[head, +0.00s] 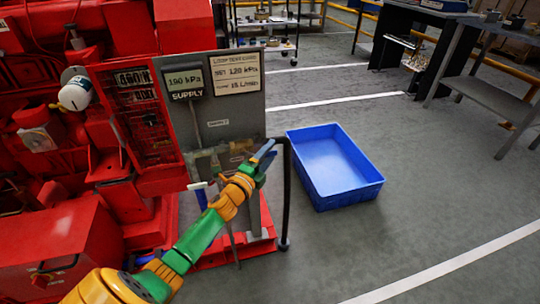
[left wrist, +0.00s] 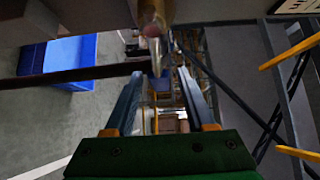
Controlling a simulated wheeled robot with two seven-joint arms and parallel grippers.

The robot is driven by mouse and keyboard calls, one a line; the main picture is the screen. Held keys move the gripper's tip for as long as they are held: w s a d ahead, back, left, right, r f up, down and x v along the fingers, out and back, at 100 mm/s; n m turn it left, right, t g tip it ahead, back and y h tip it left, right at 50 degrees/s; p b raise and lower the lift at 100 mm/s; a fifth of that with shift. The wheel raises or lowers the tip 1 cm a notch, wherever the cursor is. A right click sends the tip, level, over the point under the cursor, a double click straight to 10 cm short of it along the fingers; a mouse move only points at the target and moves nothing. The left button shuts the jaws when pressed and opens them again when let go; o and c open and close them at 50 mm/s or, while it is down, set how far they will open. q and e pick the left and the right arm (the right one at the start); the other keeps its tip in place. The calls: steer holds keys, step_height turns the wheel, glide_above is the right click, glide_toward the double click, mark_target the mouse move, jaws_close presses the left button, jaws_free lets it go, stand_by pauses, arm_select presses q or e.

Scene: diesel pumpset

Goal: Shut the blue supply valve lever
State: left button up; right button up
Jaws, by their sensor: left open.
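My left gripper (head: 265,154) is open beside the lower right edge of the grey panel (head: 232,103), under the supply gauge. In the left wrist view its two grey-blue fingers (left wrist: 160,90) point away from the camera with a gap between them. A brass fitting (left wrist: 154,14) shows above that gap. A small blue piece shows between the fingers in the left wrist view; I cannot tell if it is the supply valve lever. In the head view, my gripper and forearm cover part of the pipework, and the lever cannot be made out clearly. My right gripper is not in view.
A black bent pipe (head: 286,190) stands just right of my left gripper. A blue bin (head: 352,183) lies on the floor beyond it. The red pumpset (head: 50,130) fills the left side. Workbenches (head: 497,75) stand at the back right. Floor between is clear.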

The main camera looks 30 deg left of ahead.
arm_select(q)
steer(key=shift+w, duration=0.1)
jaws_close()
stand_by(1.4)
